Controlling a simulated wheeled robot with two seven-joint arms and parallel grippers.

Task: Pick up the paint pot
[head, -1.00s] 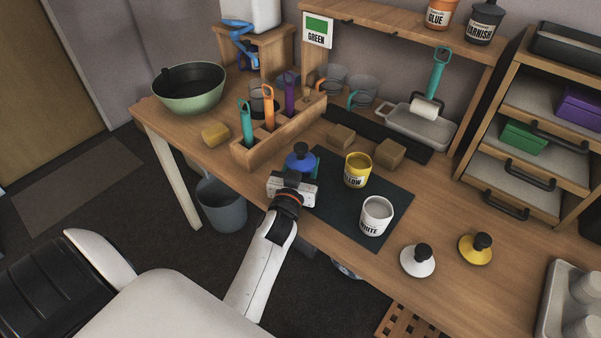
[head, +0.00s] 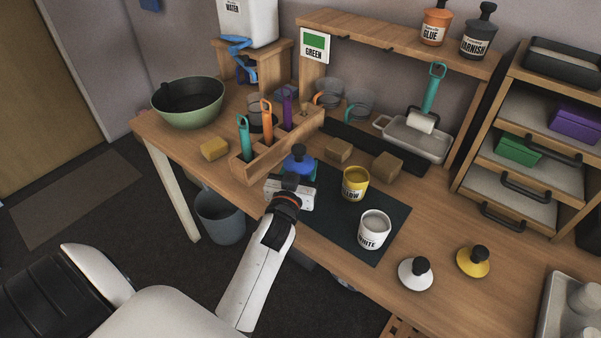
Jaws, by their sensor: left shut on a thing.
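A blue paint pot (head: 303,161) with a blue lid and dark knob stands at the left edge of the dark mat (head: 385,238). My left gripper (head: 296,177) is at its near side, shut on it, and hides its lower front. I cannot tell whether the pot is clear of the mat. An open yellow pot (head: 354,185) and an open white pot (head: 374,230) stand on the mat to the right. My right gripper is out of view.
A wooden caddy (head: 262,160) with coloured-handled tools stands behind-left of the gripper. Wooden blocks (head: 386,166) lie behind the pots. A white lid (head: 416,274) and a yellow lid (head: 472,262) lie right. The table's front edge is close to the gripper.

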